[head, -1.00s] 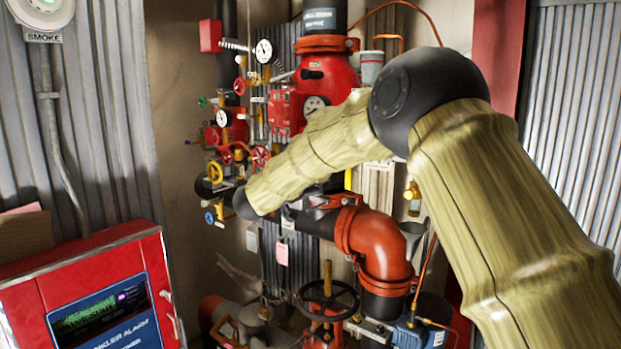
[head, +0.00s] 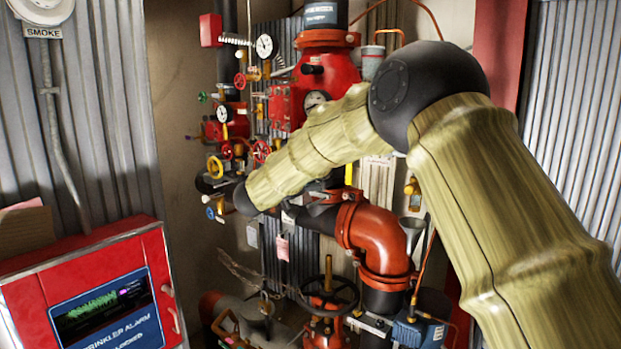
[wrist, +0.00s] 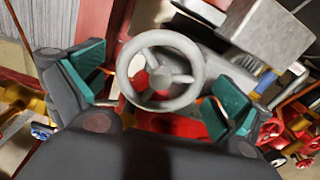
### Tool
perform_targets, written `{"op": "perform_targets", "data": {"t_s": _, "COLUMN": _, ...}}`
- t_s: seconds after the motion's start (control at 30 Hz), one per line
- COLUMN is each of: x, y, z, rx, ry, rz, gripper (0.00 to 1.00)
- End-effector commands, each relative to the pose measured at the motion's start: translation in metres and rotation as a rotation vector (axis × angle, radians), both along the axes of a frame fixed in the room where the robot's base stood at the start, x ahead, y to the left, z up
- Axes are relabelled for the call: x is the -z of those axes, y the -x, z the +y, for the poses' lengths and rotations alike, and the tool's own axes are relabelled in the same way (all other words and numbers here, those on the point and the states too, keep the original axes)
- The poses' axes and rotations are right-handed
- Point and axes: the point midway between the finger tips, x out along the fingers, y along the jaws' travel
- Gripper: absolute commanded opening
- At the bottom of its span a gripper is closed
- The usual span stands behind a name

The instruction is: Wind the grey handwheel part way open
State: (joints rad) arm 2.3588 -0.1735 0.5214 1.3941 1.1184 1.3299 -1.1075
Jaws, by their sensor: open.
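The grey handwheel (wrist: 163,77) is in the middle of the wrist view, a round rim with spokes and a hub, with red parts behind it. My gripper (wrist: 156,80) is open, its two teal-padded fingers on either side of the wheel, left and right. I see no clear grip on the rim; whether a pad touches it I cannot tell. In the head view my arm covers the area around its end, and I cannot make out the grey handwheel or my gripper there.
In the head view, a red valve body (head: 325,75) and several small valves and gauges crowd behind my arm. An orange pipe elbow (head: 380,240) and a dark handwheel (head: 330,293) are below it. A red alarm panel (head: 95,255) stands at lower left.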

Motion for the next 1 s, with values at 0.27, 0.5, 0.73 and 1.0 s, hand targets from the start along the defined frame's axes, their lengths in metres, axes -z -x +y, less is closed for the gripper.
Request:
{"op": "perform_targets", "data": {"t_s": 0.27, "x": -0.001, "y": 0.019, "z": 0.014, "rx": -0.002, "ry": 0.0, "rz": -0.001, "gripper": 1.0}}
{"op": "perform_targets", "data": {"t_s": 0.5, "x": -0.001, "y": 0.055, "z": 0.041, "rx": -0.002, "ry": 0.002, "rz": -0.001, "gripper": 1.0}}
{"op": "perform_targets", "data": {"t_s": 0.73, "x": 0.0, "y": 0.084, "z": 0.061, "rx": -0.001, "ry": 0.002, "rz": 0.0, "gripper": 1.0}}
{"op": "perform_targets", "data": {"t_s": 1.0, "x": 0.0, "y": 0.097, "z": 0.071, "rx": -0.001, "ry": -0.001, "rz": 0.001, "gripper": 1.0}}
